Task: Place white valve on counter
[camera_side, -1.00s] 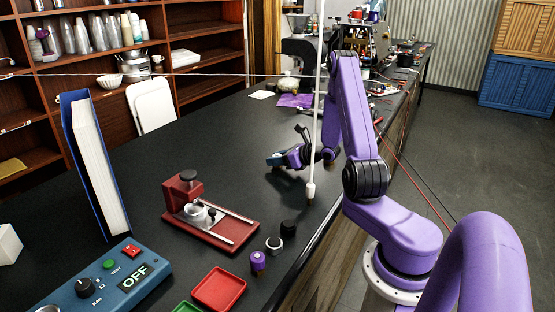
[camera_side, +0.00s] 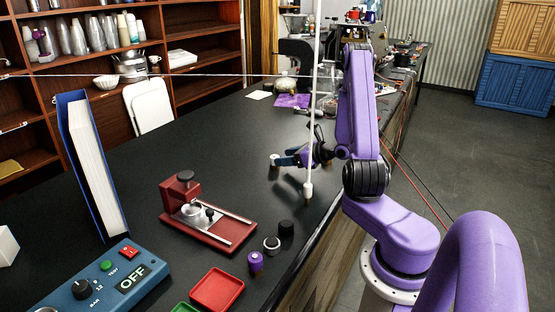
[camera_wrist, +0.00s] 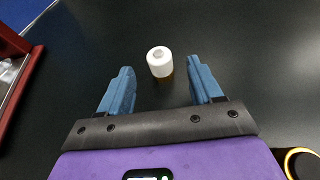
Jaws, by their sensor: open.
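The white valve (camera_side: 275,160) stands upright on the black counter (camera_side: 225,135), left of my gripper's fingertips in the side view. In the wrist view, the valve (camera_wrist: 159,61) shows a round white top with a small recess and a brownish lower part. My gripper (camera_wrist: 162,78) is open, with one blue finger to each side and a gap between each finger and the valve. The valve sits at or just beyond the fingertips. In the side view, my gripper (camera_side: 284,159) is low over the counter.
A red clamp fixture (camera_side: 235,235), black cap (camera_side: 286,227), metal ring (camera_side: 271,245), purple cap (camera_side: 255,261), red tray (camera_side: 217,290) and blue control box (camera_side: 105,280) stand nearer. The counter left of the valve is clear.

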